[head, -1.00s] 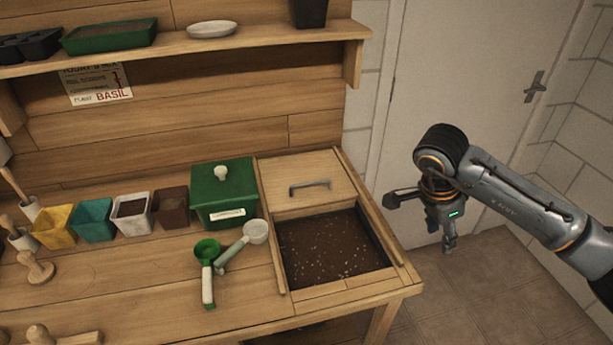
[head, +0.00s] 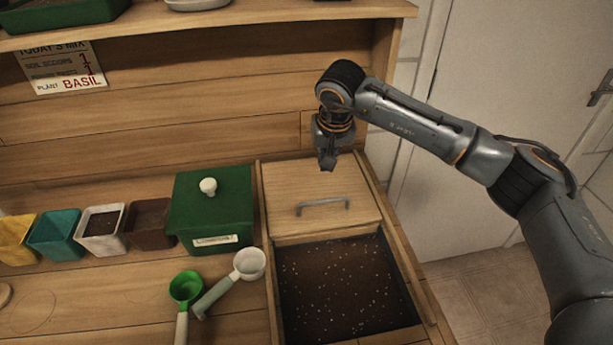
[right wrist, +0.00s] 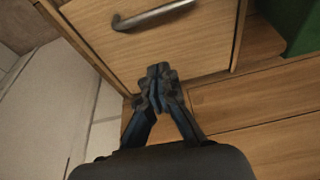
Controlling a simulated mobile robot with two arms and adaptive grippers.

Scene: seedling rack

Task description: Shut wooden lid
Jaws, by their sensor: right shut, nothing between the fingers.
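The wooden lid (head: 322,191) with a grey bar handle (head: 322,204) covers the back part of a soil bin set into the bench. The front part of the bin is open, with dark speckled soil (head: 345,285) showing. My right gripper (head: 327,166) is shut and empty above the lid's back edge. In the right wrist view its fingertips (right wrist: 158,80) are together near that edge, with the lid (right wrist: 160,50) and its handle (right wrist: 155,15) beyond. I cannot tell whether the fingers touch the lid. My left gripper is not in view.
A green lidded box (head: 211,212) stands left of the bin. A green scoop (head: 185,288) and a white scoop (head: 248,265) lie beside the bin's left rail. Several small pots line the back left. A shelf (head: 220,30) runs along the wall above.

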